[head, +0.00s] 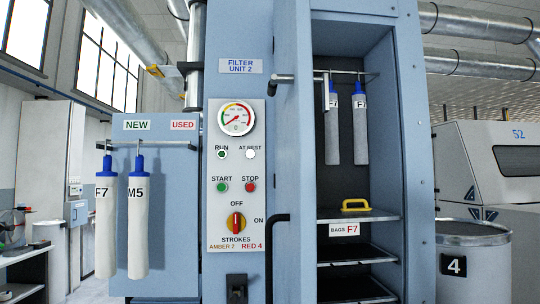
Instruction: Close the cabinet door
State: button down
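The blue cabinet (367,12) marked Filter Unit 2 stands in the middle of the head view. Its door (293,160) is open and seen nearly edge-on at the left of the opening, swung out toward me. A black bent handle (276,250) is on the door's left side. Through the opening I see two grey filter bags (332,130) with blue tops hanging from a rail, and shelves (358,216) below. My gripper is not in view.
Left of the opening is a control panel (236,180) with a gauge, buttons and a red-yellow knob. Two white filter bags (106,220) hang from a left bracket. A yellow handle (356,205) lies on the upper shelf. A grey drum (480,265) marked 4 stands at right.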

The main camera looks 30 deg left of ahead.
aim_at(295, 218)
jog(key=u, duration=0.15)
jog(key=k, duration=0.1)
jog(key=u, duration=1.1)
jog(key=i, duration=1)
jog(key=z, duration=0.05)
jog(key=k, duration=1.05)
jog(key=u, duration=0.4)
jog(key=i, duration=0.5)
jog(key=u, duration=0.25)
